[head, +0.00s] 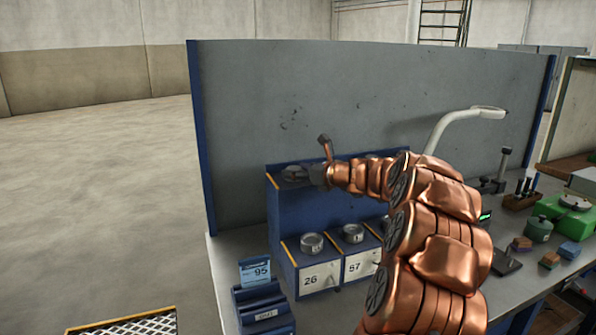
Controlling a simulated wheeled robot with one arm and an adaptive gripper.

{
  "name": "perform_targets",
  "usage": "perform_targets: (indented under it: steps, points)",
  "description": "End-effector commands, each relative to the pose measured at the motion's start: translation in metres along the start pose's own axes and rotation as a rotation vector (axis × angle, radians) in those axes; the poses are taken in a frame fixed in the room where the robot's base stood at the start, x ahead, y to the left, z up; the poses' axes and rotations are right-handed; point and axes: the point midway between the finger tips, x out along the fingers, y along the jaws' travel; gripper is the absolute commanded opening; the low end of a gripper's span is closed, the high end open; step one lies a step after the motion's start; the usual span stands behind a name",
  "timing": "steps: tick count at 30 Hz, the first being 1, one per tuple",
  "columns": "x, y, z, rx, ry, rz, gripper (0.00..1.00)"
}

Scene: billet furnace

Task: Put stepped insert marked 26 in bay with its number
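A blue stepped rack (325,207) stands on the bench against the grey panel. Its lower front has a bay with a white plate marked 26 (318,277) and, to its right, a bay plate marked 57 (360,265). A round metal piece (312,243) sits above the 26 plate, and another round metal piece (353,233) sits above the 57 plate. No number on either piece is readable. My gripper (294,174) is over the rack's upper left end, with grey metal at its tip. I cannot tell finger from held part, or open from shut.
A blue holder with a card marked 95 (255,271) stands at the bench's front left. A white lamp (465,118), a green pot (539,229) and small blocks (550,259) are to the right. My arm hides the rack's right side. Open floor lies left.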

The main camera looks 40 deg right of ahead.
Motion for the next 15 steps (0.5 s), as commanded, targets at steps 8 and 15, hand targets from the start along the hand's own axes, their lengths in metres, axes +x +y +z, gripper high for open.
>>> perform_targets:
  steps: [8, 15]
  points:
    - [0.0, 0.0, 0.0003, 0.0, 0.0, 0.0, 0.88]
    - [0.0, 0.0, 0.0002, 0.0, 0.001, 0.0, 0.88]
